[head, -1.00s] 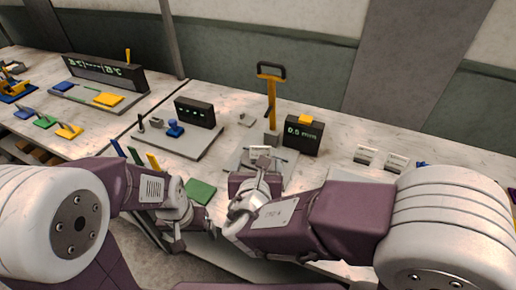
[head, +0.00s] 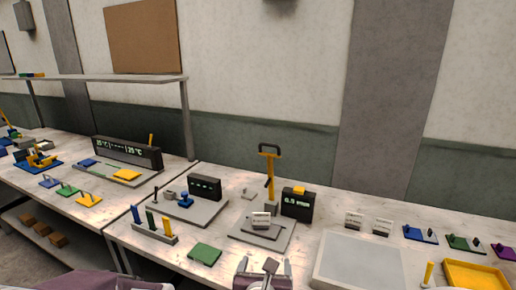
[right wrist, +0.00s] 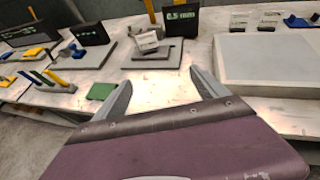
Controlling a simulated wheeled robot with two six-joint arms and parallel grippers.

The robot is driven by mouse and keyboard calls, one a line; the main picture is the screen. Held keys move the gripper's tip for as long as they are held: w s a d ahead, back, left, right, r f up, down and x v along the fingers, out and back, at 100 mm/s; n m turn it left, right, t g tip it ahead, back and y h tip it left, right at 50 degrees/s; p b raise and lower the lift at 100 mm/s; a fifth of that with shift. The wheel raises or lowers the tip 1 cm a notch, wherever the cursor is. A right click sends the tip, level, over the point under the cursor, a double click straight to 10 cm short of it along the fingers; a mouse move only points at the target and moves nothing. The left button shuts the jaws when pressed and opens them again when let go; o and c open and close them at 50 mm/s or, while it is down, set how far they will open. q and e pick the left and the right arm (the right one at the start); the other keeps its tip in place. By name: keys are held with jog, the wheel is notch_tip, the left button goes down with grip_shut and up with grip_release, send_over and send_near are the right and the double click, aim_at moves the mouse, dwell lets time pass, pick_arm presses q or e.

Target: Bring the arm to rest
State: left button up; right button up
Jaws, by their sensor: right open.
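My right gripper (head: 264,266) shows at the bottom middle of the head view, in front of the bench edge. Its two grey fingers stand wide apart. In the right wrist view the open fingers (right wrist: 163,88) have only bare bench top and the edge beyond them, with nothing between them. The press station (head: 262,240) with a yellow lever (head: 269,175) and a "0.5 mm" display (head: 297,203) is beyond the gripper, apart from it. A small white labelled block (head: 261,220) sits on that station. My left gripper is out of view.
A green pad (head: 204,254) lies near the front edge, left of the right gripper. A rack (head: 155,232) with blue, green and yellow sticks stands further left. A large pale plate (head: 358,262) and a yellow tray (head: 474,276) are at right.

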jog(key=w+d+f+m+g+h+p, duration=0.15)
jog(key=d+m+g+h, duration=0.45)
jog(key=d, duration=1.2)
jog(key=s+d+f+m+g+y+p, duration=0.1)
jog(key=s+d+f+m+g, duration=0.25)
jog(key=s+m, duration=0.35)
jog(key=s+d+f+m+g+y+p, duration=0.1)
jog(key=s+d+f+m+g+p, duration=0.15)
jog(key=s+d+m, duration=0.4)
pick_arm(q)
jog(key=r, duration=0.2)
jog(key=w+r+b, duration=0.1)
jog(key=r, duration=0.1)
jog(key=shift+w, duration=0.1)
pick_arm(e)
jog(key=a+f+m+y, duration=0.4)
jog(key=a+m, duration=0.7)
jog(key=m, duration=0.5)
jog(key=shift+w+a+y, duration=0.4)
jog(key=shift+y, duration=0.4)
